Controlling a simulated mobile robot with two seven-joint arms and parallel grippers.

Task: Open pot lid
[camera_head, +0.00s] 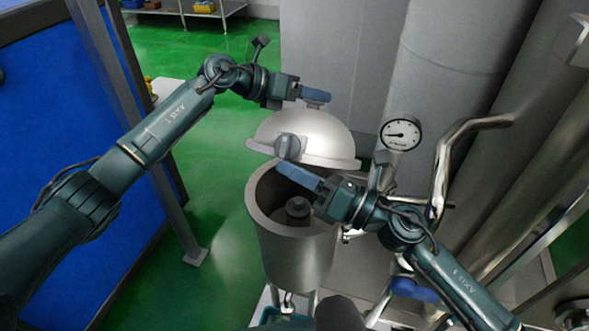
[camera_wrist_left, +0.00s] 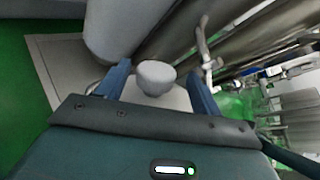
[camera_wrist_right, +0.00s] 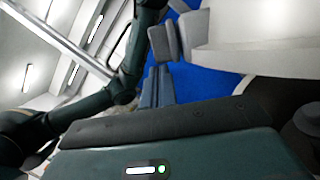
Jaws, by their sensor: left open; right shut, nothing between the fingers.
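The pot (camera_head: 290,245) is a metal cylinder with its mouth uncovered toward me. Its domed lid (camera_head: 310,135) is raised and tilted over the pot's far side, with a grey latch knob (camera_head: 287,147) on its near rim. My left gripper (camera_head: 318,97) is open at the top of the lid. In the left wrist view, the pale lid knob (camera_wrist_left: 155,76) lies between its spread fingers (camera_wrist_left: 158,88). My right gripper (camera_head: 284,168) is shut and empty, just below the lid's rim over the pot's mouth. In the right wrist view its fingers (camera_wrist_right: 157,88) are together near the latch knob (camera_wrist_right: 164,42).
A dark round part (camera_head: 298,207) sits inside the pot. A pressure gauge (camera_head: 401,134) and a bent metal pipe (camera_head: 443,165) stand to the right. Large grey tanks (camera_head: 440,70) fill the back right. A blue panel (camera_head: 50,110) is at left; green floor lies between.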

